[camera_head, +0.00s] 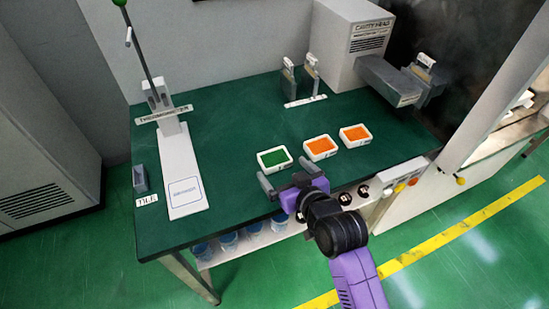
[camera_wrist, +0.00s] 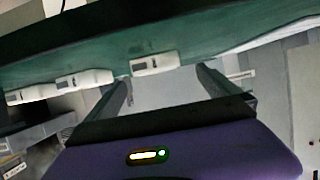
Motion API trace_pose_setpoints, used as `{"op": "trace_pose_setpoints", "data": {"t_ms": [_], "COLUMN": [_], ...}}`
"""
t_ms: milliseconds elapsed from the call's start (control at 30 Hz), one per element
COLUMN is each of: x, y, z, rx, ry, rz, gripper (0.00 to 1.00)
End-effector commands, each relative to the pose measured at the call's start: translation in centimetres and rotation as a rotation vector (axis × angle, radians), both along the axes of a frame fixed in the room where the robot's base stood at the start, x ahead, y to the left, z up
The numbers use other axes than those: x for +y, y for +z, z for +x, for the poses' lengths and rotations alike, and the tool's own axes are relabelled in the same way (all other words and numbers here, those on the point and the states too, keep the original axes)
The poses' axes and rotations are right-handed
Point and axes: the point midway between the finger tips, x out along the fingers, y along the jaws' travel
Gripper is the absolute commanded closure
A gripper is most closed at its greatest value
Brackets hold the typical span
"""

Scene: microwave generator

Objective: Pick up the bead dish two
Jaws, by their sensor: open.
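Three small white rectangular dishes stand in a slanting row near the table's front edge: one with green beads (camera_head: 274,159), a middle one with orange beads (camera_head: 320,147) and a right one with orange beads (camera_head: 355,136). Their labels are too small to read, so I cannot tell which is dish two. My gripper (camera_head: 287,176) is open and empty at the front edge, just short of the green dish. In the wrist view, which is upside down, a dish (camera_wrist: 153,65) shows beyond and between the open fingers (camera_wrist: 166,82). Two more dishes (camera_wrist: 84,80) lie to its left.
A white stand with a tilted rod (camera_head: 180,165) is on the table's left. A grey boxy machine with a horn (camera_head: 390,80) stands at the back right, near two upright holders (camera_head: 300,78). The green tabletop (camera_head: 230,120) behind the dishes is clear. Control knobs (camera_head: 362,190) line the front.

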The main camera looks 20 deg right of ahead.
Motion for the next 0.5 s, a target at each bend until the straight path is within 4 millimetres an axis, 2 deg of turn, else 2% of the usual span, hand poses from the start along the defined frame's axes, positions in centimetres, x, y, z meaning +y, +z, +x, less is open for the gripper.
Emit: {"op": "trace_pose_setpoints", "data": {"t_ms": [367, 500], "x": [-0.2, -0.4], "y": [-1.1, -1.7], "z": [3.5, 5.4], "rx": [0.003, 0.003], "ry": [0.002, 0.002], "rz": [-0.004, -0.005], "gripper": [0.0, 0.0]}}
